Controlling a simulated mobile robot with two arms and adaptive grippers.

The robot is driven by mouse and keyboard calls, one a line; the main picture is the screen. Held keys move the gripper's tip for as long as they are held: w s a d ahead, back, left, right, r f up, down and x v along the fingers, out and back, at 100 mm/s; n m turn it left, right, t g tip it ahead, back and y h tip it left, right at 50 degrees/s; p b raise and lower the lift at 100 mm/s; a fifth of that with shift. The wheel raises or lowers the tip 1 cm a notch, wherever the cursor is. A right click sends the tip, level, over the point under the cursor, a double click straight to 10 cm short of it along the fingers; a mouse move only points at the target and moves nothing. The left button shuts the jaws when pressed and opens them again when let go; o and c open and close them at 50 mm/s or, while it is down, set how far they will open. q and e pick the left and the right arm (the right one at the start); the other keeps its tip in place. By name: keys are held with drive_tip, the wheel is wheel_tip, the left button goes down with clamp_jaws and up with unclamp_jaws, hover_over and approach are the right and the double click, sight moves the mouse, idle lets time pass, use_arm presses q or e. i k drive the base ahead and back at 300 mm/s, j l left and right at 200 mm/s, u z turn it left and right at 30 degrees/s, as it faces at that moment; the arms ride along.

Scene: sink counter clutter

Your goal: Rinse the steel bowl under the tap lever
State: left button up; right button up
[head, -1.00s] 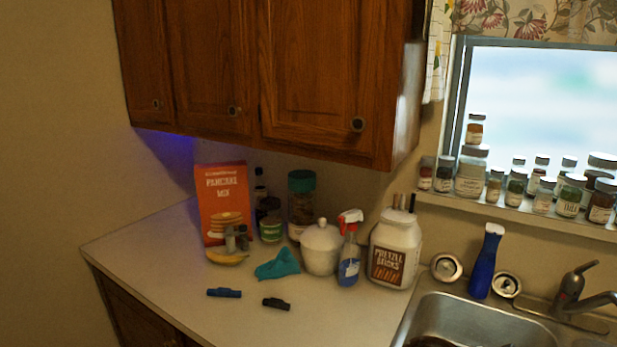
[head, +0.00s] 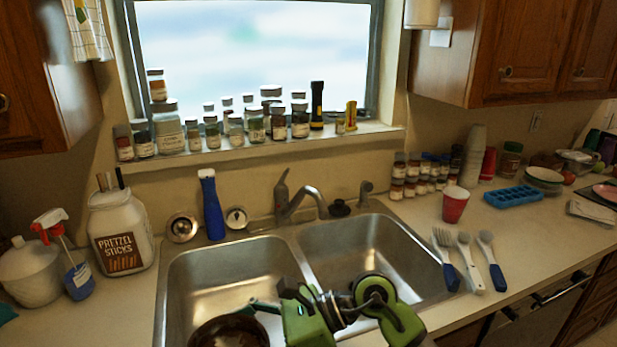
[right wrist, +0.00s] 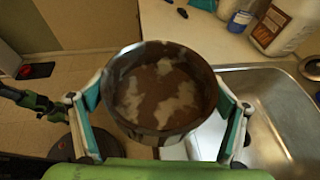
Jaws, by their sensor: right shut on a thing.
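The steel bowl (right wrist: 162,92) is between the fingers of my right gripper (right wrist: 160,115), which is shut on it. Its inside is brown with pale patches. In the head view the bowl (head: 230,331) is partly cut off at the bottom, by the front of the left basin (head: 215,275). My green right wrist (head: 305,322) is beside it. The tap lever (head: 281,180) stands behind the sink, its spout (head: 308,200) pointing right and forward. No water shows. A green and dark part of my left arm (right wrist: 35,101) shows in the right wrist view; its fingers are unclear.
The right basin (head: 365,255) is empty where visible. Brushes (head: 465,262) and a red cup (head: 455,205) are on the right counter. Spice jars (head: 235,130) line the sill.

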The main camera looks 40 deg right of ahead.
sight(280, 183)
drive_tip(key=z, duration=1.3)
drive_tip(key=i+u, duration=0.3)
drive_tip(key=i+l+u, duration=0.3)
drive_tip(key=i+j, duration=0.05)
drive_tip(key=j, duration=0.05)
